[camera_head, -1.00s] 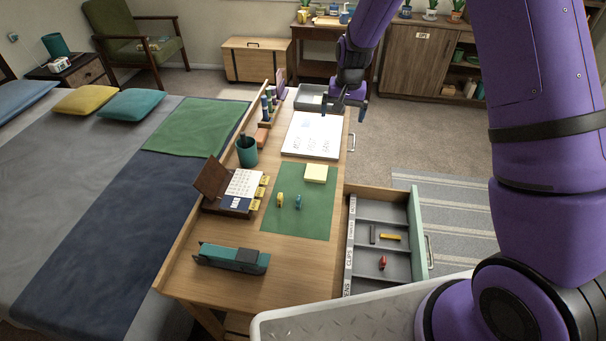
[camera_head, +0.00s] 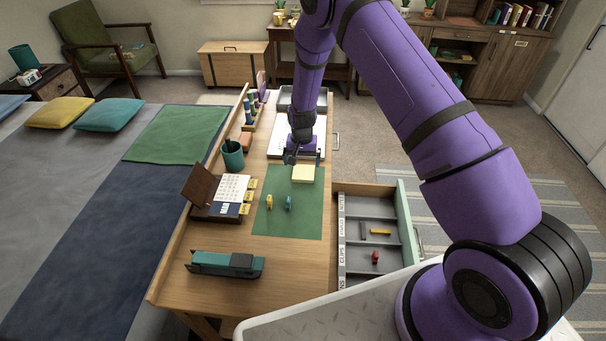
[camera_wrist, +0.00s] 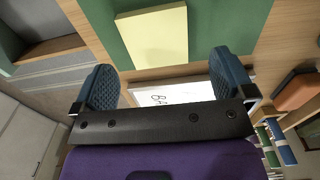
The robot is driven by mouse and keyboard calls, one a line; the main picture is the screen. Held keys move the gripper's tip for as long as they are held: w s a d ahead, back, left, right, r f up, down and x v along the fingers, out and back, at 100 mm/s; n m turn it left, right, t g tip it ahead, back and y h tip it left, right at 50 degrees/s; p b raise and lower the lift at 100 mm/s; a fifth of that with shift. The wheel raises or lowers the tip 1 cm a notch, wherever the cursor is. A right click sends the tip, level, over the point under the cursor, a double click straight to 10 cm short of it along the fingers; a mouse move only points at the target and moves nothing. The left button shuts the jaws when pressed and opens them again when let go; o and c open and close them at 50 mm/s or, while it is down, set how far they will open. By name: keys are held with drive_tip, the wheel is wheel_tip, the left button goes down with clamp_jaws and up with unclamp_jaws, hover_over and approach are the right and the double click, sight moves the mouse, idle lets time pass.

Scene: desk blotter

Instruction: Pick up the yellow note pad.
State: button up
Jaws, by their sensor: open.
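The yellow note pad (camera_head: 302,173) lies on the far part of the green blotter (camera_head: 290,220) on the desk. My gripper (camera_head: 303,158) is just behind the pad, over the near edge of the white board, and apart from the pad. In the wrist view the pad (camera_wrist: 155,36) shows at the top middle, ahead of the open fingers (camera_wrist: 163,80). Nothing is between the fingers except the white board (camera_wrist: 175,92) below them. The gap between gripper and desk is hard to judge.
Two small clips, yellow (camera_head: 269,201) and blue (camera_head: 288,203), stand nearer on the blotter. A teal cup (camera_head: 232,156) and a calendar box (camera_head: 224,196) are at left. A teal stapler (camera_head: 225,264) lies in front. The drawer (camera_head: 368,240) stands open at right.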

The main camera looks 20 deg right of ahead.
sight(303, 172)
drive_tip(key=shift+d+f, duration=0.15)
drive_tip(key=shift+f, duration=1.2)
drive_tip(key=shift+d+f, duration=0.1)
drive_tip(key=shift+f, duration=1.2)
drive_tip(key=c, duration=0.9)
drive_tip(key=shift+r, duration=0.1)
